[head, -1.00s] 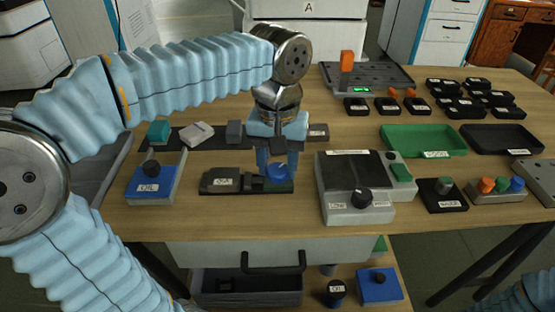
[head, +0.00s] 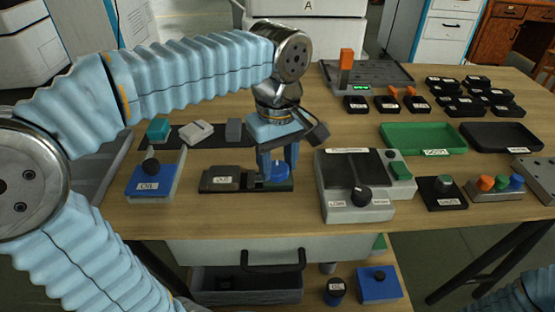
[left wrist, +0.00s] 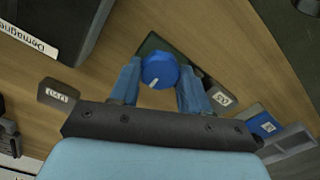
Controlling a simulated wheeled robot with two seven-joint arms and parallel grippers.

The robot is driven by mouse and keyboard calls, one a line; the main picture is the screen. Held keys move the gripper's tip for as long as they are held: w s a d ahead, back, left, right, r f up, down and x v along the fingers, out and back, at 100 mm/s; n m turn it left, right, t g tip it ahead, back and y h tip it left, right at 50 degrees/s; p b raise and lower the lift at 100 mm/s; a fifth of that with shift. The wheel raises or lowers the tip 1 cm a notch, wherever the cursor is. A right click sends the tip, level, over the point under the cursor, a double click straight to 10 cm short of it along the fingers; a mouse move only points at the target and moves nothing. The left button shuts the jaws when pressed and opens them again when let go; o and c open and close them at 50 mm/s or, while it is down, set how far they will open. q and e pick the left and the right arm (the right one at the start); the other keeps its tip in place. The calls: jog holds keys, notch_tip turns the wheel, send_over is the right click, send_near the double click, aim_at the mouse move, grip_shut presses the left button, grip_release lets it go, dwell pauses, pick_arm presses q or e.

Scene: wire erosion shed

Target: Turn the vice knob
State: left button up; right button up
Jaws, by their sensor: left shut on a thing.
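The vice (head: 222,183) is a low dark block with a white label, lying near the front left of the bench. Its round blue knob (head: 276,179) is at the right end; the left wrist view shows the knob (left wrist: 158,68) with a white pointer mark towards the lower left. My left gripper (head: 277,173) points down over the knob, its two blue fingers on either side of it, shut on it. The fingers partly hide the knob in the head view. My right gripper is out of view.
A grey machine with a black dial (head: 361,195) stands close to the right of the vice. A blue oil box (head: 150,192) is to the left. Small parts lie on a dark strip behind. Green (head: 420,140) and black trays are at the right. Bare wood lies in front.

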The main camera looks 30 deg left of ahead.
aim_at(278, 167)
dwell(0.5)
pick_arm(q)
jog(key=o, duration=1.1)
jog(key=shift+c, duration=0.2)
jog(key=shift+r, duration=0.1)
notch_tip(278, 167, up, 14)
jog(key=shift+f, duration=0.2)
